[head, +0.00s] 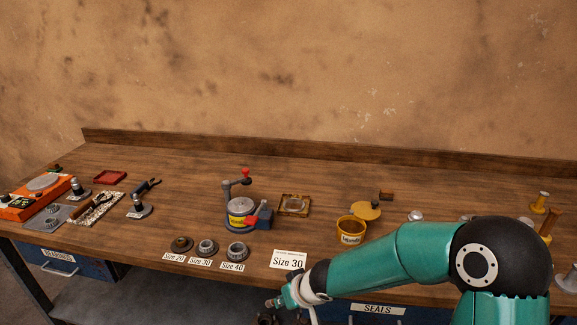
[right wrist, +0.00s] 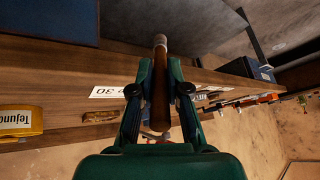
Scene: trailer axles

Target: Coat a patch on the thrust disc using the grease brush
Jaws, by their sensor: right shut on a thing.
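In the right wrist view the right gripper (right wrist: 160,92) is shut on the brown handle of the grease brush (right wrist: 160,70). A pale end of the brush points away from the palm. My left gripper is out of view.
A yellow lid (head: 366,210) lies behind the tub. The Size 30 card (head: 289,260) lies near the front edge. A round device with a red-knobbed lever (head: 241,210) stands left of the tray. Several bearings (head: 206,247) line the front. My right arm covers the bench's front right.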

